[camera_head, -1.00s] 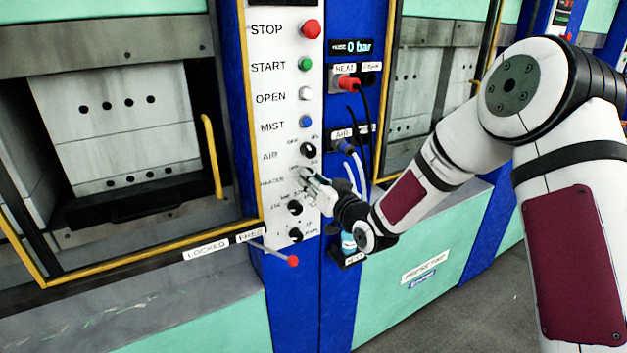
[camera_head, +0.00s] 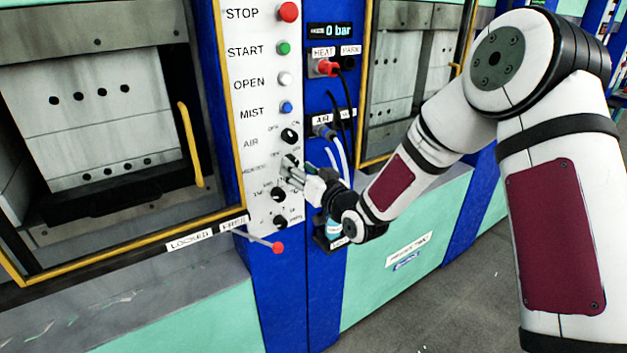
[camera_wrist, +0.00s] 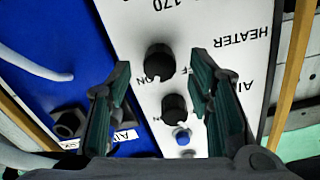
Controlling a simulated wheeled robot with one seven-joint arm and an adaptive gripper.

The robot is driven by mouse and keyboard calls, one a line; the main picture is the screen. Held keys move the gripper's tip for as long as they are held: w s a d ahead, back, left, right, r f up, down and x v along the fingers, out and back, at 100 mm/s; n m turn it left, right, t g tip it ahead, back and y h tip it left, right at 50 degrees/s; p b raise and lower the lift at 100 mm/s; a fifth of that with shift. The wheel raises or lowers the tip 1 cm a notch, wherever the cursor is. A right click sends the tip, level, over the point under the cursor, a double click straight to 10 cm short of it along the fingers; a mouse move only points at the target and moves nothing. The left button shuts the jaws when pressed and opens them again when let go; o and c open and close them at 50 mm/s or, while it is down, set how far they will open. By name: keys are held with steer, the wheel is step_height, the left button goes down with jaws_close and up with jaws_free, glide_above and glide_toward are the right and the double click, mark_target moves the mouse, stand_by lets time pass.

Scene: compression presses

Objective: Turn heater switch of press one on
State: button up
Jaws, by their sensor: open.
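The heater switch is a black round knob (camera_wrist: 160,62) on the white control panel, beside the HEATER label (camera_wrist: 243,38), with ON and OFF marks by it. In the head view, the knob (camera_head: 290,160) is partly covered by my fingers. My gripper (camera_wrist: 161,66) is open, with one dark green-padded finger on each side of the knob in the wrist view. I see gaps there between pads and knob. In the head view my gripper (camera_head: 288,174) reaches the panel from the right; depth to the panel is unclear.
The AIR knob (camera_head: 289,135) is just above and a temperature dial (camera_head: 278,194) just below. STOP (camera_head: 288,12) and other buttons line the panel's upper part. Hoses and plugs (camera_head: 328,68) are on the blue post at right. A red-tipped lever (camera_head: 277,247) sticks out below.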

steer(key=v, duration=1)
steer(key=shift+d, duration=0.1)
steer(key=s+d+r+g+h, duration=0.2)
steer(key=s+d+r+h, duration=0.2)
steer(key=d, duration=0.3)
steer(key=s+d+r+g+h, duration=0.2)
steer(key=s+d+r+h, duration=0.2)
steer(key=d+h, duration=0.15)
steer(key=s+d+r+m+g, duration=0.1)
steer(key=s+d+g, duration=0.1)
steer(key=s, duration=1)
steer(key=s+d+r+m+g, duration=0.2)
steer(key=s+d+g, duration=0.1)
steer(key=s, duration=0.9)
steer(key=shift+r+m, duration=0.25)
steer(key=shift+m, duration=0.05)
